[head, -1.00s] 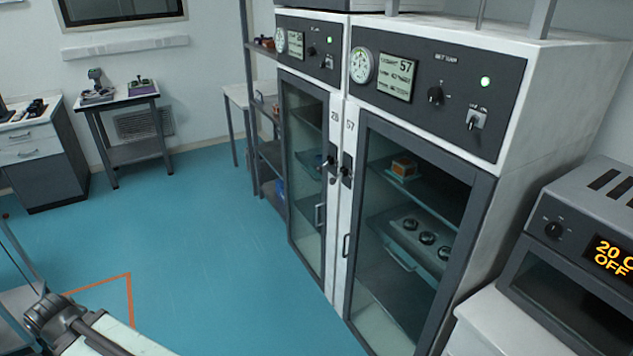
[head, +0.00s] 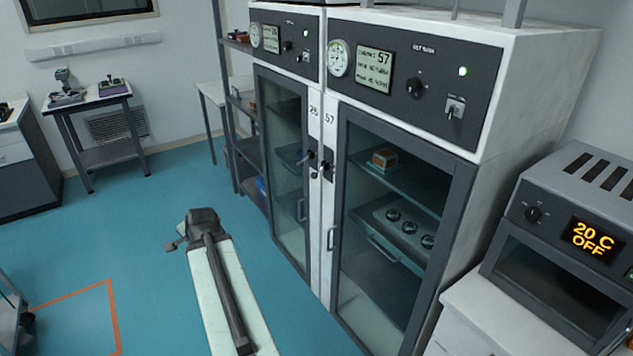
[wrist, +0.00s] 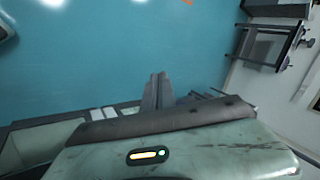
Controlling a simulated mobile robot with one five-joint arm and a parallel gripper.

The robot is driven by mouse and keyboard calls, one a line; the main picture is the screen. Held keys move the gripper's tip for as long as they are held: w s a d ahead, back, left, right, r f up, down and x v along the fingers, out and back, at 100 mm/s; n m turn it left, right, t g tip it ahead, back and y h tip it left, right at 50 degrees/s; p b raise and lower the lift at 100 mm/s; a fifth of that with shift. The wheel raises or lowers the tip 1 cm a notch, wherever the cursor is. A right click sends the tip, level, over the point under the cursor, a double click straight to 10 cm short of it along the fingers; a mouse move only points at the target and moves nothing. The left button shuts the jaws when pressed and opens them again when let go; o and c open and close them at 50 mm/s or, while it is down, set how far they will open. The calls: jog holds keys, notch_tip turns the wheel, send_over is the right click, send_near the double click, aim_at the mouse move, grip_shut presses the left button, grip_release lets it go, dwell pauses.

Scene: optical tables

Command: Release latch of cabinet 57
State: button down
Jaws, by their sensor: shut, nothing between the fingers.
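Cabinet 57 (head: 473,194) is the right one of two tall cabinets in the head view, with a closed glass door in a dark frame. Its number stands on the white strip between the two doors. A door handle (head: 330,239) is lower down. My arm reaches up from the bottom of the head view, left of the cabinets and apart from them. In the wrist view my gripper (wrist: 157,91) has its two fingers together, empty, over blue floor.
The neighbouring cabinet (head: 289,170) on the left has a similar latch (head: 311,156) close by. An oven-like unit (head: 572,240) reading "20 C OFF" stands at the right. A small side table (head: 98,112) is at the far wall. Open blue floor (head: 130,225) lies to the left.

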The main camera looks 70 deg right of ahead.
jog(key=s+d+r+m+h, duration=0.2)
jog(key=s+d+m, duration=0.2)
jog(key=s+d, duration=0.4)
jog(key=s+d+r+m+h, duration=0.2)
jog(key=s+d+m, duration=0.3)
jog(key=s+d, duration=0.3)
jog(key=s+d+r+m+g+h, duration=0.1)
jog(key=s+d+m, duration=0.3)
jog(key=s, duration=0.6)
jog(key=s+d+r+m+g+h, duration=0.1)
jog(key=s+d+r+m+h, duration=0.3)
jog(key=s+d, duration=0.4)
jog(key=shift+s+d+m, duration=0.2)
jog(key=shift+s+m, duration=0.4)
jog(key=shift+s, duration=0.45)
